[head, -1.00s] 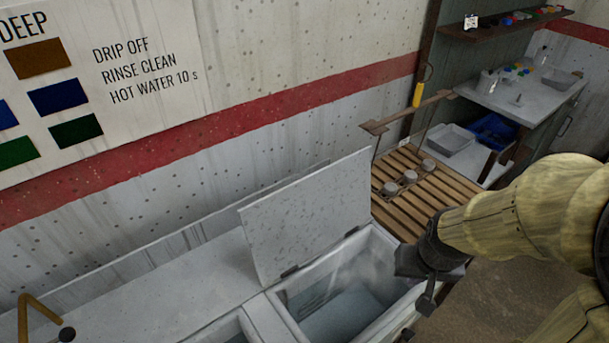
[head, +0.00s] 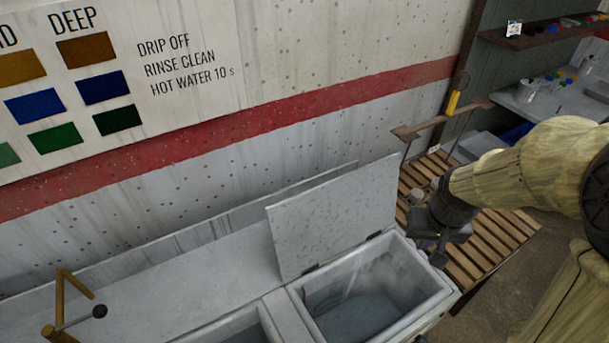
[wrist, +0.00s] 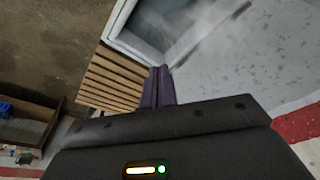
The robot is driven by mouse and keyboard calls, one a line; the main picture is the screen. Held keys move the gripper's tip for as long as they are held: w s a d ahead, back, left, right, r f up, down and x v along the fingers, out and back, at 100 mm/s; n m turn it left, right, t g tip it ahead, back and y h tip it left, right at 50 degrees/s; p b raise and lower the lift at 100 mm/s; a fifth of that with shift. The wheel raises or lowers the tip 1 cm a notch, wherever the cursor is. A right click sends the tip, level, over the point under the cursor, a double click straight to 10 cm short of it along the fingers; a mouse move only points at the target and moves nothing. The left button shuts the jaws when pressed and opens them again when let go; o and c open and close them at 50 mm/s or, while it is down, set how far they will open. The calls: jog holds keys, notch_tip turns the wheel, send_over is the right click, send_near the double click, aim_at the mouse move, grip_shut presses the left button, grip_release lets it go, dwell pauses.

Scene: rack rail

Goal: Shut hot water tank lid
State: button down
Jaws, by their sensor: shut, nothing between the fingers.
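The hot water tank lid (head: 335,215) is a grey speckled panel, standing open and leaning back toward the wall on its hinges. The tank (head: 445,291) below it is an open white basin with water and steam inside. My gripper (head: 441,256) is near the tank's far right corner, to the right of the lid and apart from it. In the wrist view my gripper's dark fingers (wrist: 158,86) are together and empty. The tank (wrist: 128,43) shows beyond them at the top, and the lid's speckled face (wrist: 235,55) fills the upper right.
A slatted wooden rack (head: 500,238) with small grey pieces stands right of the tank; my arm hides part of it. A second open basin (head: 240,325) lies left of the tank. A brass crank (head: 72,300) with a black knob is at bottom left. Open floor lies at right.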

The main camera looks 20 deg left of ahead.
jog(key=w+a+r+n+p, duration=0.25)
jog(key=w+a, duration=0.25)
jog(key=a, duration=0.3)
jog(key=w+a+r+n+p, duration=0.25)
jog(key=w+a+r, duration=0.2)
jog(key=a, duration=0.35)
jog(key=w+a+r+n+g+p, duration=0.1)
jog(key=a+n+p, duration=0.1)
jog(key=a, duration=1.3)
jog(key=shift+r+n+y+p, duration=0.3)
jog(key=shift+y+p, duration=0.1)
jog(key=shift+p, duration=0.4)
jog(key=shift+a, duration=0.1)
jog(key=shift+f, duration=0.1)
notch_tip(320, 180, down, 9)
jog(key=s+d+p, duration=0.1)
jog(key=d+p, duration=0.1)
jog(key=p, duration=0.4)
jog(key=shift+s, duration=0.3)
